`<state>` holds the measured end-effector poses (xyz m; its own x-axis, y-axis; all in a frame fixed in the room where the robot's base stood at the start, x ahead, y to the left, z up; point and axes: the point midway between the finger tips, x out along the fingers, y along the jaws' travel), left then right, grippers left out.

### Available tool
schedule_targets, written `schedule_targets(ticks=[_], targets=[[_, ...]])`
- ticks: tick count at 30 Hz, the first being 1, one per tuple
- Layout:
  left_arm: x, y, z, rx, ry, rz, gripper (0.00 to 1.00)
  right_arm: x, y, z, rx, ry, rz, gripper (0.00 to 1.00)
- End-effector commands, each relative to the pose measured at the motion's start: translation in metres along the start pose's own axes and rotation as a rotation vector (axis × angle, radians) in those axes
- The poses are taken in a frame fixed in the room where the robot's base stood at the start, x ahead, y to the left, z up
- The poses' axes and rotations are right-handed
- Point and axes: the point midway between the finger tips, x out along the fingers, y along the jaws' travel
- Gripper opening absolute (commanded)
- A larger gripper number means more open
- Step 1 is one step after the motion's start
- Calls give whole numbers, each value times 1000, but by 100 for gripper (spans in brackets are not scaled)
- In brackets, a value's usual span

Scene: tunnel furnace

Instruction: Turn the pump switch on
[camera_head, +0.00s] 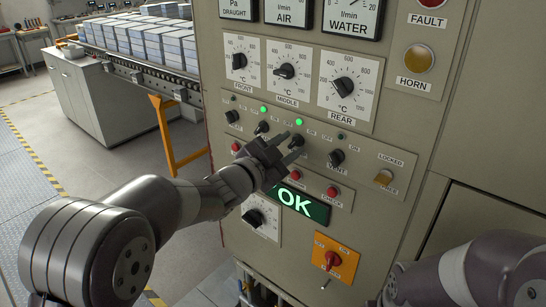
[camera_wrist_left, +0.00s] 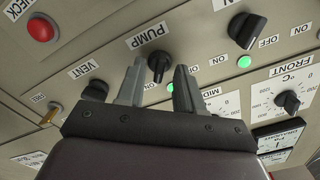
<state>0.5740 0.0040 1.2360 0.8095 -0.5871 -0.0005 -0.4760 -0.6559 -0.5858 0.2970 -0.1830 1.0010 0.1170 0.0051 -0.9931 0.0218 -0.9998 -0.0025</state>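The pump switch (camera_head: 297,139) is a black rotary knob in the row of switches on the beige control panel. In the left wrist view the knob (camera_wrist_left: 158,62) sits beside its PUMP label (camera_wrist_left: 148,35), with OFF and ON marks near it. A green lamp (camera_head: 299,121) above it is lit; it also shows in the left wrist view (camera_wrist_left: 170,87). My left gripper (camera_head: 287,147) is open at the panel. In the wrist view its fingers (camera_wrist_left: 160,76) lie on either side of the knob with visible gaps. My right gripper is out of view.
The VENT knob (camera_head: 336,157) and a LOCKED switch (camera_head: 384,176) are to the right. Another switch (camera_head: 261,127) with a lit green lamp is to the left. Red buttons (camera_head: 332,191) and an OK display (camera_head: 297,204) lie below. A conveyor (camera_head: 150,75) stands behind left.

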Motion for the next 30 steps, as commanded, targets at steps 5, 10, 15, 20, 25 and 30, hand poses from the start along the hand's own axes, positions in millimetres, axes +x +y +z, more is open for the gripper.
schedule_targets(ticks=[5, 10, 15, 20, 25, 30], targets=[[-40, 1, 2, 2, 0, -3, 36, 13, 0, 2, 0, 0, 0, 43], [-85, 0, 1, 2, 1, -5, 36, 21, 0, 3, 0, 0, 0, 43], [-111, 0, 0, 1, 0, -2, 36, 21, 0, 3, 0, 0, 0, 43], [-118, 1, 0, 0, 2, 1, 36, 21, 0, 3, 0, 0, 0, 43], [-118, 1, 0, 1, 2, 1, 36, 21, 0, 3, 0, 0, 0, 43], [-122, -3, 37, -46, -172, -38, 36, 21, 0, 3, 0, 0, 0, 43]])
